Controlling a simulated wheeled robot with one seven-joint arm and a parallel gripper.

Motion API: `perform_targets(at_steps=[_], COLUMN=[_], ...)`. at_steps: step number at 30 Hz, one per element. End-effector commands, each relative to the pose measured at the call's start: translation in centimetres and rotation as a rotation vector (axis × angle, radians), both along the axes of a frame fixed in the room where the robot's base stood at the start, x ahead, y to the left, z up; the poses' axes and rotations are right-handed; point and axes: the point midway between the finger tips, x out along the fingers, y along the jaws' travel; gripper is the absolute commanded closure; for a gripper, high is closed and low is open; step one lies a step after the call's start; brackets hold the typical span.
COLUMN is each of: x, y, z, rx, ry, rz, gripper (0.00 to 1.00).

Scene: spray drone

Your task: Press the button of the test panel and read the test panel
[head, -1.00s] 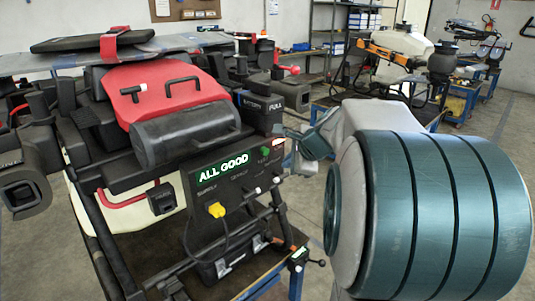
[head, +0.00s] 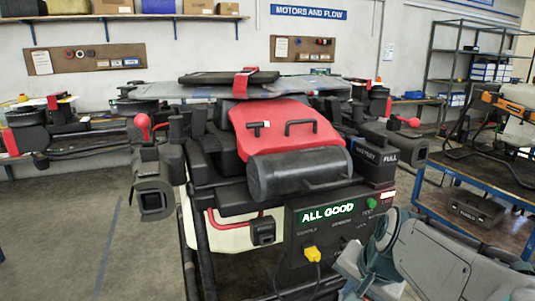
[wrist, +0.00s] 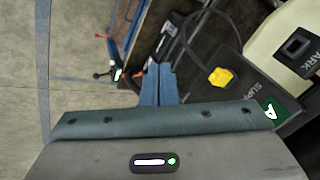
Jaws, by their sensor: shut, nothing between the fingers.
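The test panel (head: 296,234) is a dark box on the front of the drone stand, under the drone's black tank. Its display (head: 327,214) is lit green and reads ALL GOOD. A small round green button or lamp (head: 371,203) sits at its upper right, with lettering below. A yellow plug (head: 311,253) is on the panel; it also shows in the wrist view (wrist: 220,77). My gripper's blue fingers (wrist: 158,85) are shut and empty in the wrist view, left of the panel and apart from it. In the head view my arm covers the panel's lower right.
The drone with a red cover (head: 290,128) stands above the panel. A blue trolley (head: 470,215) is at the right, with a black box on it. Bare floor lies at the left. Shelves and pegboards line the back wall.

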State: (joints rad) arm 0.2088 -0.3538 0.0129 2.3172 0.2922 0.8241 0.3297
Motion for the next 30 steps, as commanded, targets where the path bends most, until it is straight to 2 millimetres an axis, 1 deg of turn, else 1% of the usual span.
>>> perform_targets(at_steps=[1, 3, 6, 9, 13, 30], x=[-2.3, -4.9, -7.3, -8.6, -9.0, -8.9], y=[1.1, 1.8, 2.0, 2.0, 1.9, 1.9], z=[-0.9, -2.0, -3.1, -3.7, -3.9, -3.9], rx=[-0.08, -0.18, -0.283, -0.34, -0.361, -0.357], ry=[0.019, 0.042, 0.068, 0.083, 0.09, 0.089], rz=[0.148, 0.325, 0.51, 0.609, 0.645, 0.638], gripper=[1.0, 1.0, 1.0, 1.0, 1.0, 1.0])
